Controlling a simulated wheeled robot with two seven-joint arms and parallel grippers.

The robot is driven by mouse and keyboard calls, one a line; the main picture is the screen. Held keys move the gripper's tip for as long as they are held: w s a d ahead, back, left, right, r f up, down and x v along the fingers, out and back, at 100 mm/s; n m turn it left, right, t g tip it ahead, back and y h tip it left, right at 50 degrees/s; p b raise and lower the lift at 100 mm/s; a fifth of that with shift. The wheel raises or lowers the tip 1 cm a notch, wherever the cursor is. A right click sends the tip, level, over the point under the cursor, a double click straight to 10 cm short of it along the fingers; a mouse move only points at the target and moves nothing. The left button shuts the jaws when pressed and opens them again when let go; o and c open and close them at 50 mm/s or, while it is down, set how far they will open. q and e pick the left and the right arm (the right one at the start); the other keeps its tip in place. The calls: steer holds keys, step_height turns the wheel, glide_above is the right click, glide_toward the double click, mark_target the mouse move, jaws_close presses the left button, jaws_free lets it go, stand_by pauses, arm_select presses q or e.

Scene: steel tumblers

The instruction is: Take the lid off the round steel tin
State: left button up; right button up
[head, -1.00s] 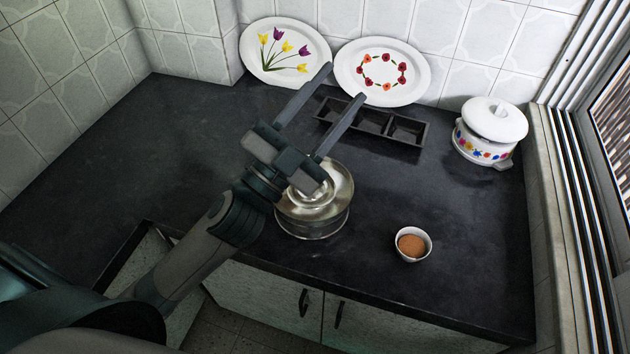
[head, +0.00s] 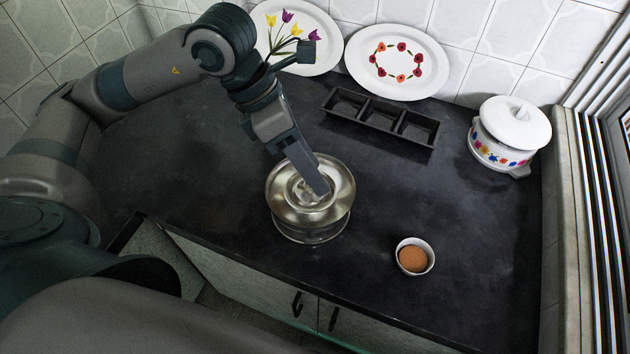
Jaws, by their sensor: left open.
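The round steel tin (head: 310,237) stands upright on the dark counter, near its front edge. Its shiny lid (head: 338,192) sits on top, with a raised middle partly hidden by my gripper. My left gripper (head: 318,188) points down over the middle of the lid, its fingers seen nearly edge-on. It is open, with the fingertips at the raised middle of the lid. I cannot tell whether they touch it. My right gripper is not in view.
A small white bowl with brown contents (head: 414,257) stands right of the tin. A black three-compartment tray (head: 380,119), a lidded white pot (head: 503,137) and two decorated plates, one with tulips (head: 318,60) and one with a flower ring (head: 398,62), are farther back.

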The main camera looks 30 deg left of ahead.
mark_target(310, 189)
arm_select(q)
steer(key=w+a+n+t+y, duration=0.1)
steer(key=w+a+y, duration=0.2)
steer(key=a, duration=0.4)
steer(key=shift+w+a+r+y, duration=0.25)
steer(key=shift+w+a+y, duration=0.05)
steer(key=shift+w+a, duration=0.05)
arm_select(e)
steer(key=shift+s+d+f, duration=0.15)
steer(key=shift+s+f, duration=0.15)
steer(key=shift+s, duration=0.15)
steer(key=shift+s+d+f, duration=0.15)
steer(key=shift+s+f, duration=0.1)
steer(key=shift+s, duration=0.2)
